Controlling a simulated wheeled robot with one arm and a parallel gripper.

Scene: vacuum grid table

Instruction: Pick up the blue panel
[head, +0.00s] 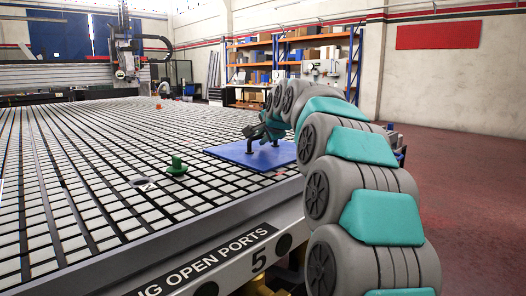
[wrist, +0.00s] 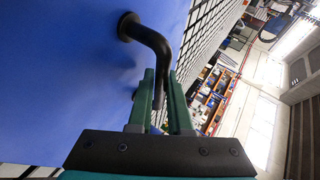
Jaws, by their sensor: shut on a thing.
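The blue panel (head: 246,154) lies flat on the grid table near its right edge in the head view. It fills the left of the wrist view (wrist: 60,70). A black bent handle (wrist: 150,40) rises from the panel. My gripper (head: 266,130) is over the panel at this handle. In the wrist view, my gripper's green fingers (wrist: 160,100) are shut on the handle, whose end lies between them. Whether the panel is clear of the table surface is hard to tell.
The white-and-black grid table (head: 90,190) stretches far to the left and back. A green knob-like piece (head: 177,166) stands left of the panel. A small orange piece (head: 159,106) sits farther back. Shelving (head: 290,60) stands behind. Open red floor (head: 470,190) lies to the right.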

